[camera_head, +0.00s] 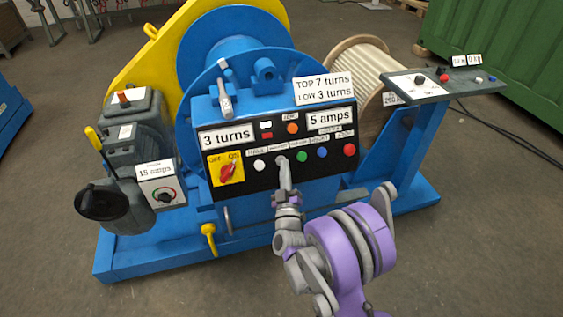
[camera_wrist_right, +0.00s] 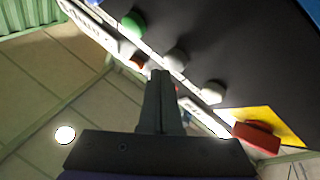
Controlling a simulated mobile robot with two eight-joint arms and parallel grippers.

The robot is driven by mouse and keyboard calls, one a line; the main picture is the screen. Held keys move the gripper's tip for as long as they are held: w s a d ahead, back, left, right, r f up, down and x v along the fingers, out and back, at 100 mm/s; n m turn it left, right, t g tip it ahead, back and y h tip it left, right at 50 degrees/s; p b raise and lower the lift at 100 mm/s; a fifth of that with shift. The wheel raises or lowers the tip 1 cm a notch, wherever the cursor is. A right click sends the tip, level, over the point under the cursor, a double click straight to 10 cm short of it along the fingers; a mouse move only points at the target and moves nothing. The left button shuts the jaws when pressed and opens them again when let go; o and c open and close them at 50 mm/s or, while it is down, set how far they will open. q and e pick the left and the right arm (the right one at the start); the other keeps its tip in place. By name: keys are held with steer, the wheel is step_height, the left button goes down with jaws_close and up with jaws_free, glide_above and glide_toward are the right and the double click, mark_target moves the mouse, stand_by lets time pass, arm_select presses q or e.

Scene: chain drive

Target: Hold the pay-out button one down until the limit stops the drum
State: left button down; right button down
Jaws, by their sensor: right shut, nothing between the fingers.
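The black control panel (camera_head: 330,168) on the blue winch has a row of buttons: white (camera_head: 259,165), grey, green (camera_head: 302,156), blue (camera_head: 322,152) and red (camera_head: 349,149). Their small labels are too blurred to read, so I cannot tell which is pay-out. My right gripper (camera_head: 283,163) is shut and empty, its tips at the grey button. The right wrist view shows the shut fingers (camera_wrist_right: 160,78) beside the grey button (camera_wrist_right: 177,60); contact is unclear. The drum (camera_head: 222,45) stands behind the panel. My left gripper is not in view.
A red rotary switch (camera_head: 229,172) is on a yellow plate. A side console (camera_head: 440,88) stands right; a gearbox (camera_head: 132,130) stands left.

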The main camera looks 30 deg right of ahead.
steer(key=shift+w+f, duration=0.1)
steer(key=shift+w, duration=0.05)
steer(key=shift+w+d+f+b, duration=0.2)
steer(key=shift+w+b, duration=0.1)
steer(key=shift+w, duration=0.15)
stand_by(0.7)
stand_by(5.4)
steer(key=shift+s+a+r, duration=0.15)
steer(key=shift+s+r, duration=0.05)
steer(key=shift+s, duration=0.2)
steer(key=shift+s+a+r, duration=0.1)
steer(key=shift+s+r, duration=0.1)
steer(key=shift+s, duration=0.2)
steer(key=shift+s+a+r+p, duration=0.2)
steer(key=shift+s+r, duration=0.15)
steer(key=shift+s, duration=0.4)
steer(key=shift+s+a+r+p, duration=0.15)
steer(key=shift+s+r, duration=0.25)
steer(key=shift+s, duration=0.3)
steer(key=shift+s+a+r+p, duration=0.2)
steer(key=shift+s+r, duration=0.15)
steer(key=shift+s, duration=0.4)
